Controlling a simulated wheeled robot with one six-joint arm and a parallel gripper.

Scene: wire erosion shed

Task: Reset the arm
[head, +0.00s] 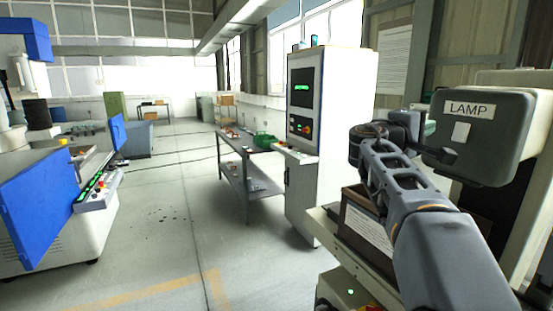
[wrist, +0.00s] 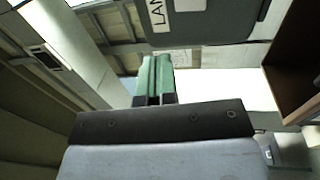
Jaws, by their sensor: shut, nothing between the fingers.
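My arm (head: 425,225) reaches up and away from the lower right of the head view, bent at its dark wrist joints. My gripper shows in the wrist view, its two green fingers (wrist: 153,80) side by side and shut, with nothing between them. In the head view the gripper is mostly hidden by the wrist and the lamp box. The grey-green box labelled LAMP (head: 480,140) is close by on the right. It also shows at the top of the wrist view (wrist: 205,25), beyond the fingers. I cannot tell how wide the gap between them is.
A tall white control cabinet (head: 333,90) stands left of my arm. A grey workbench (head: 236,157) with a green basket (head: 264,141) is behind it. A machine with blue panels (head: 45,205) is at the left.

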